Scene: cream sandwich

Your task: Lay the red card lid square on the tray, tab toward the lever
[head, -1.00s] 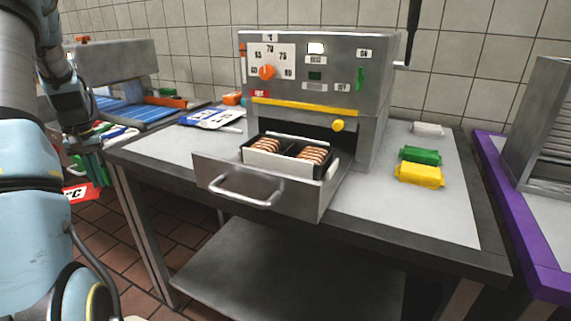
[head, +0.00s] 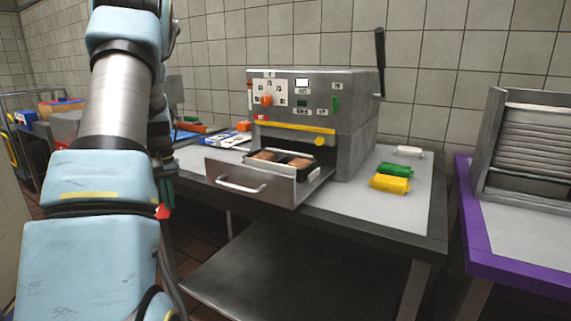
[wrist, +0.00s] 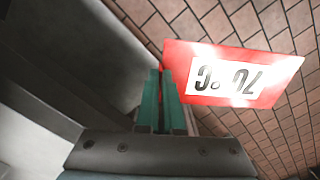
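The red card lid (wrist: 225,72) has a white label reading 70 °C, upside down in the wrist view. My gripper (wrist: 160,88) has green fingers shut on the card's left edge. In the head view only a small red part of the lid (head: 163,211) shows, beside the green fingers (head: 166,187); my arm hides the rest. The dark tray (head: 283,158) sits in the pulled-out drawer, holding two brown ridged sandwich pieces, uncovered. My gripper is well left of the tray and lower. The black lever (head: 380,60) stands upright on the press's right side.
The steel press (head: 345,130) stands behind the drawer (head: 255,185), whose handle juts forward. Green (head: 389,168) and yellow (head: 390,184) packets lie right of it. A purple-edged table (head: 466,225) with a steel rack is at right. Floor is visible beneath the card.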

